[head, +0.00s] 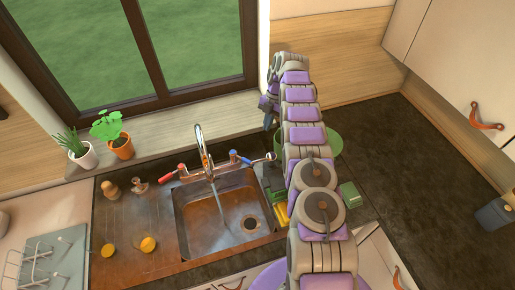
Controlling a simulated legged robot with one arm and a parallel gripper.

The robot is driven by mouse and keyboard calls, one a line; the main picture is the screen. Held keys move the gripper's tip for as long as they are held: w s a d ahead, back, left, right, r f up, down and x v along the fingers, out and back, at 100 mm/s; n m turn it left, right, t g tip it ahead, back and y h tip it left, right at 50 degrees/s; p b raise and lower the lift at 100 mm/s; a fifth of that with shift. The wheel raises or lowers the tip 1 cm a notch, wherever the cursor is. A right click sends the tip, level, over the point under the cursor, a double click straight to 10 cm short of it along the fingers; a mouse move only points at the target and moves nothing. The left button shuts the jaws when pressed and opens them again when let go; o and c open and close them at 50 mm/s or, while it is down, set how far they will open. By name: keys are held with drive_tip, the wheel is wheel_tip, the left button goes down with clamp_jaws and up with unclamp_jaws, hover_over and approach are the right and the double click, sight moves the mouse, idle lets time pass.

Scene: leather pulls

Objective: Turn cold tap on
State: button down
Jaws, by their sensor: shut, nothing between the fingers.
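The tap (203,150) stands at the back of the sink, with its tall spout arching over the basin. A pale streak below the spout looks like running water. The cold tap's blue handle (240,158) is right of the spout; the red handle (170,175) is on the left. My arm reaches up the picture, right of the sink. My gripper (269,122) is small at the arm's far end, by the window side, and appears above and right of the blue handle. It is shut and empty. I cannot tell whether it touches the handle's fitting.
A metal sink basin (205,238) lies below the tap. Two potted plants, one in an orange pot (122,147) and one in a white pot (85,157), stand on the sill. A green plate (331,140) and a green block (349,194) are beside my arm. The dark counter (410,170) at right is mostly clear.

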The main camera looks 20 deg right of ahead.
sight(242, 158)
drive_tip(key=b+x, duration=0.7)
drive_tip(key=a+b+x, duration=0.1)
drive_tip(key=b+x, duration=0.2)
drive_tip(key=shift+s+f+b, duration=0.1)
drive_tip(key=shift+s+b, duration=0.05)
drive_tip(key=shift+b, duration=0.25)
drive_tip(key=a, duration=0.1)
drive_tip(key=s+a, duration=0.1)
drive_tip(key=a, duration=0.1)
drive_tip(key=s+a, duration=0.1)
drive_tip(key=shift+a, duration=0.2)
drive_tip(key=shift+s+d, duration=0.15)
drive_tip(key=shift+d, duration=0.4)
